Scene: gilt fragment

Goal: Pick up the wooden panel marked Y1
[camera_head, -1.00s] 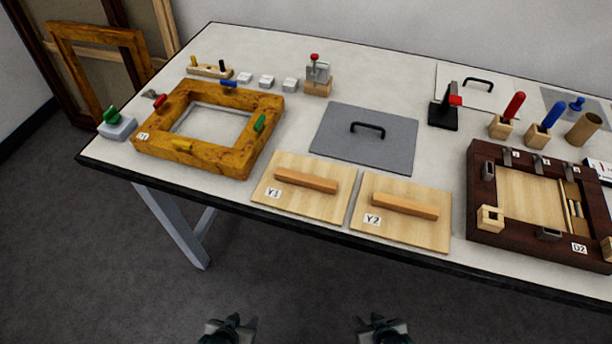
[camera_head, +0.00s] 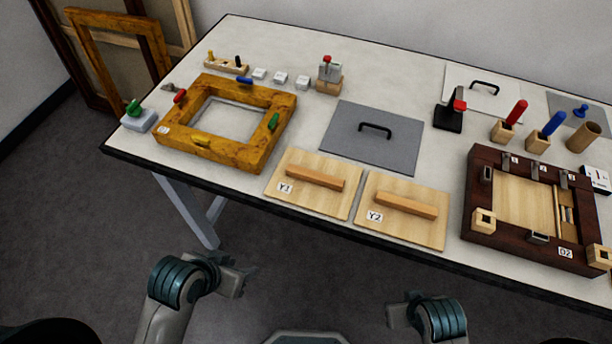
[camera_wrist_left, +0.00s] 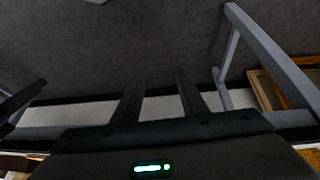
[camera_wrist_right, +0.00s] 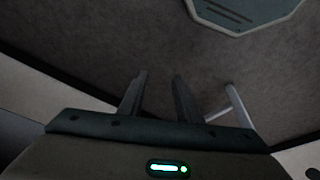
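The wooden panel marked Y1 (camera_head: 298,201) lies flat near the table's front edge in the head view. It is pale wood with an orange-brown bar handle (camera_head: 315,177) across it and a white Y1 label. My left gripper (camera_head: 247,276) is in front of the table, apart from the panel and nearer to me. In the left wrist view its two fingers (camera_wrist_left: 160,98) stand apart with nothing between them. My right gripper (camera_wrist_right: 160,98) also has its fingers apart and empty in the right wrist view. In the head view, mostly only its wrist shows at the bottom.
The similar panel Y2 (camera_head: 386,232) lies just right of Y1. A grey plate with a black handle (camera_head: 346,146) is behind both. The floor before the table is clear.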

